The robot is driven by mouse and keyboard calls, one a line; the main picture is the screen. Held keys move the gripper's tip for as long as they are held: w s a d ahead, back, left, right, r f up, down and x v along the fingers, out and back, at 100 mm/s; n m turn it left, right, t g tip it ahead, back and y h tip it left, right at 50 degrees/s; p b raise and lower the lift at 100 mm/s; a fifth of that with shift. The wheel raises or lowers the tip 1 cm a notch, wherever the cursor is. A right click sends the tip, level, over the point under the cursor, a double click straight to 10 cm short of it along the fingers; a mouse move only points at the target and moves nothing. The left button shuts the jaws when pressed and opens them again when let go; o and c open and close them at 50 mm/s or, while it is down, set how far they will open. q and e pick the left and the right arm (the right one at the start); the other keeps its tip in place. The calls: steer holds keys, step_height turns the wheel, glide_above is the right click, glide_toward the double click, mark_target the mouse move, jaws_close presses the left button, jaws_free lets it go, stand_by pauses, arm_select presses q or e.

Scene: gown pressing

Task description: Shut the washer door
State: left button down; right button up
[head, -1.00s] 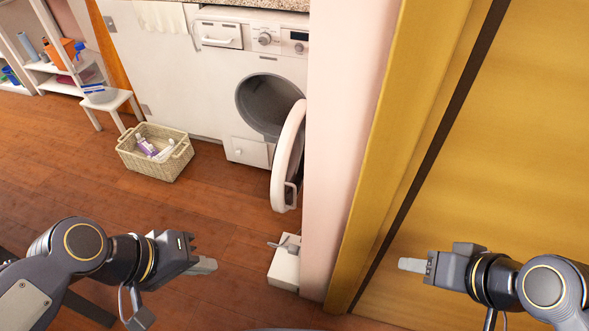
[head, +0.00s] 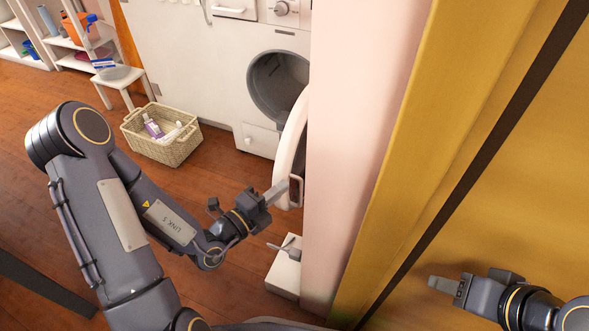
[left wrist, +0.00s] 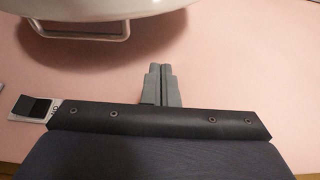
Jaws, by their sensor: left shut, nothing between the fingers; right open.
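The white washer (head: 218,60) stands against the wall with its round drum opening (head: 278,82) uncovered. Its round door (head: 290,150) stands swung open, near the pink wall. My left gripper (head: 279,190) is shut and empty, its fingertips at the lower part of the door beside the handle (head: 296,190). In the left wrist view the shut fingers (left wrist: 161,80) point toward the pink wall, with the door rim (left wrist: 105,8) and handle (left wrist: 85,32) above left; I cannot tell whether they touch the door. My right gripper (head: 446,286) is open and empty in front of the yellow panel.
The pink wall (head: 355,90) and yellow panel (head: 480,190) close off the right side. A small white box (head: 283,275) stands on the floor below the door. A wicker basket (head: 162,150) with bottles sits left of the washer, near a white stool (head: 120,78).

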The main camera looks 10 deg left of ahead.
mark_target(291, 174)
arm_select(q)
steer(key=w+b, duration=0.1)
steer(key=w, duration=0.2)
steer(key=w+d+b, duration=0.1)
steer(key=w, duration=0.2)
steer(key=w+d+b, duration=0.1)
steer(key=w+b, duration=0.1)
steer(key=w, duration=0.1)
steer(key=shift+a, duration=0.35)
steer(key=shift+w+a+r, duration=0.1)
